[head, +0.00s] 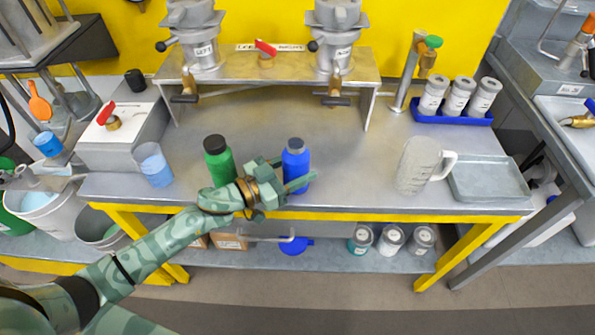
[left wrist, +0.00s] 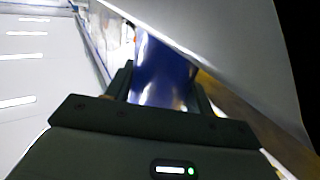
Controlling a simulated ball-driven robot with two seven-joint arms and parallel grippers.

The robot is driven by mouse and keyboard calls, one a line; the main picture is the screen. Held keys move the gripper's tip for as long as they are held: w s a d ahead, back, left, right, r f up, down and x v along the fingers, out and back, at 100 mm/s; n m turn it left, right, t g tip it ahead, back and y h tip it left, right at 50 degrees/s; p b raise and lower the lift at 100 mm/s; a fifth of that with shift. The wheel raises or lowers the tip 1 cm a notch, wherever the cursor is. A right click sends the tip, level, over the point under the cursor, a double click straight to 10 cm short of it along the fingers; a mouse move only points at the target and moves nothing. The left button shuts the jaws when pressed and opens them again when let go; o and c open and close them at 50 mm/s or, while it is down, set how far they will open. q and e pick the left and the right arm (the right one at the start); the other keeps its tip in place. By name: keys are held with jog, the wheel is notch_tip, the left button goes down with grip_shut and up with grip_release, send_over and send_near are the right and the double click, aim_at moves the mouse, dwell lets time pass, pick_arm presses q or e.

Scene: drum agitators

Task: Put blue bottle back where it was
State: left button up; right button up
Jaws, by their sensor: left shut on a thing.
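The blue bottle (head: 295,162) with a grey cap stands upright near the front edge of the metal bench (head: 330,150) in the head view. My left gripper (head: 290,178) reaches in from the left and is shut on the blue bottle, with its fingers at the bottle's sides. In the left wrist view the blue bottle (left wrist: 165,70) fills the space between the fingers (left wrist: 160,90). A green bottle (head: 221,165) with a black cap stands just left of the gripper, partly hidden low down by my wrist. My right gripper is not in view.
A clear cup (head: 154,168) stands at the left of the bench. A white jug (head: 416,165) and a grey tray (head: 487,180) sit at the right. A blue rack of jars (head: 451,117) is behind them. The bench is clear between the blue bottle and the jug.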

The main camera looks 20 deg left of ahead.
pick_arm(q)
jog(key=shift+f, duration=0.25)
jog(key=o, duration=1)
jog(key=shift+f, duration=0.1)
jog(key=shift+c, duration=0.2)
jog(key=shift+o, duration=1.4)
jog(key=shift+s+a, duration=0.1)
jog(key=shift+a, duration=0.05)
jog(key=p+v, duration=0.2)
jog(key=v, duration=0.9)
jog(key=shift+s+a+r, duration=0.2)
jog(key=shift+s+a, duration=0.05)
jog(key=shift+s, duration=0.05)
